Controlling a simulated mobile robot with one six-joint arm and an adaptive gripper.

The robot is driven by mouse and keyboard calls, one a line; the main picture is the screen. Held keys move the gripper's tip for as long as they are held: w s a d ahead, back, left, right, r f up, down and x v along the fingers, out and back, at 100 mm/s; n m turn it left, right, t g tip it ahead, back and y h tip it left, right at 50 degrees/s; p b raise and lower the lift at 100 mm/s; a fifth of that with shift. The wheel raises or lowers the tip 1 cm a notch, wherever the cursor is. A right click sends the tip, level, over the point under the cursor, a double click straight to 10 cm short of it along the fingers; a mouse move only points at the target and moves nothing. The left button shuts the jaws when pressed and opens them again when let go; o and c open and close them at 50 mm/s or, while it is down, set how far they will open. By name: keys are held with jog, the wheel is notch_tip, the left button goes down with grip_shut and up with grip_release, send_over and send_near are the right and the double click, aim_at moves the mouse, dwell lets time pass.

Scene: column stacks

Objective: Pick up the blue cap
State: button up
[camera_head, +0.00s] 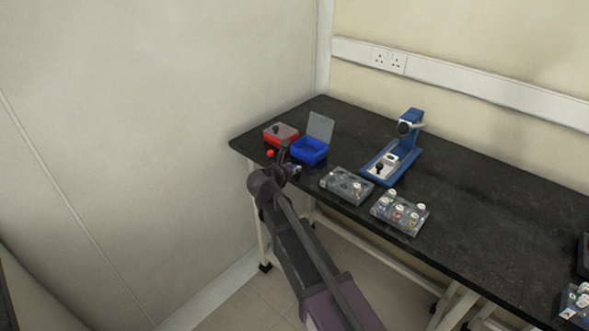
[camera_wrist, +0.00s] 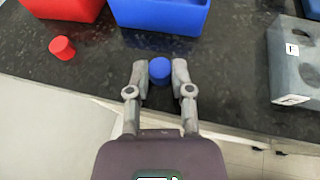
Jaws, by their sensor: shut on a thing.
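The blue cap (camera_wrist: 160,71) is between the two fingertips of my gripper (camera_wrist: 160,78) in the wrist view. My gripper is shut on it, with one finger on each side. The cap is near the table's front edge, in front of the blue box; whether it touches the table I cannot tell. In the head view my gripper (camera_head: 288,160) is at the table's left end, and I cannot make out the cap there.
An open blue box (camera_head: 309,151) and a red box (camera_head: 280,135) stand behind my gripper. A red cap (camera_wrist: 62,48) lies to the left. Grey racks (camera_head: 346,186) and a blue device (camera_head: 392,160) stand to the right. The table's back left is clear.

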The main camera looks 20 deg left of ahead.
jog(key=shift+r, duration=0.2)
notch_tip(320, 180, up, 3)
jog(key=p, duration=0.3)
jog(key=shift+f, duration=0.1)
jog(key=s+d+r+p, duration=0.1)
jog(key=s+d, duration=0.2)
jog(key=s, duration=0.4)
jog(key=s+d+p, duration=0.1)
jog(key=s+d, duration=0.2)
jog(key=s, duration=0.4)
jog(key=shift+s+d+r, duration=0.15)
jog(key=shift+s+r, duration=0.2)
jog(key=shift+r, duration=0.05)
